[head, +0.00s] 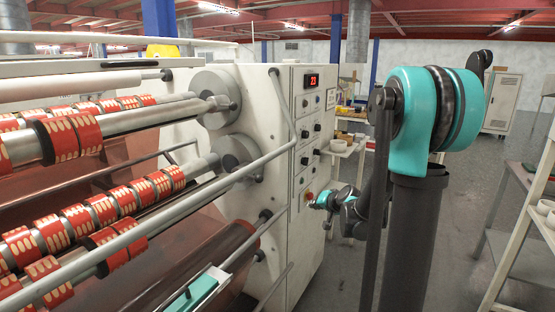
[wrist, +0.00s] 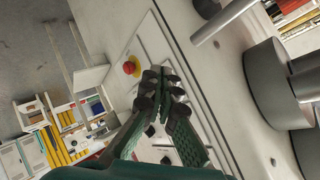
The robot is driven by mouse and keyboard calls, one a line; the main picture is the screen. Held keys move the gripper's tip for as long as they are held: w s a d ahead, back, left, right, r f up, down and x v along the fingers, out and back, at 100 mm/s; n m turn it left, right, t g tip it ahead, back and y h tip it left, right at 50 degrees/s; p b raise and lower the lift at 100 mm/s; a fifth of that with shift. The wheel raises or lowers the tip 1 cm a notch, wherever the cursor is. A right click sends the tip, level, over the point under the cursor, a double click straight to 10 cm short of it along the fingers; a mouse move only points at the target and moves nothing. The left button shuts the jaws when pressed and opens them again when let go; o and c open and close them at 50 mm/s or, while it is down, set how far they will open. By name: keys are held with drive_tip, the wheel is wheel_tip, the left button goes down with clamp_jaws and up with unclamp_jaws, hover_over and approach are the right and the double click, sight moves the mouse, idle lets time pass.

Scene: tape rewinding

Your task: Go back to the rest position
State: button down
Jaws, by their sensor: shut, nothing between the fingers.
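My gripper (wrist: 163,78) is shut and empty in the wrist view, its dark fingertips together. It points toward the white control panel. In the head view my gripper (head: 315,202) is small, close to the lower part of the machine's control panel (head: 312,140). A red button on a yellow base (wrist: 130,67) shows just left of the fingertips in the wrist view. I cannot tell whether the fingers touch the panel. The panel bears a red-digit display (head: 310,81) and several black knobs.
The rewinding machine fills the left, with red tape rolls (head: 75,221) on metal shafts and grey round hubs (head: 216,98). A long metal bar (head: 235,178) crosses in front. A shelf rack (head: 525,225) stands at the right. Grey floor (head: 470,190) lies open behind my arm.

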drive_tip(key=s+d+f+n+g+h, duration=0.1)
drive_tip(key=s+f+g, duration=0.1)
drive_tip(key=s, duration=0.8)
drive_tip(key=s+d+f+n+g+h, duration=0.1)
drive_tip(key=s+f, duration=0.3)
drive_tip(key=s, duration=0.7)
drive_tip(key=s+d+f+n+g+h, duration=0.2)
drive_tip(key=s+f+g, duration=0.1)
drive_tip(key=s, duration=0.8)
drive_tip(key=shift+d+f+h, duration=0.2)
drive_tip(key=shift+d+h, duration=0.1)
drive_tip(key=shift+d, duration=0.1)
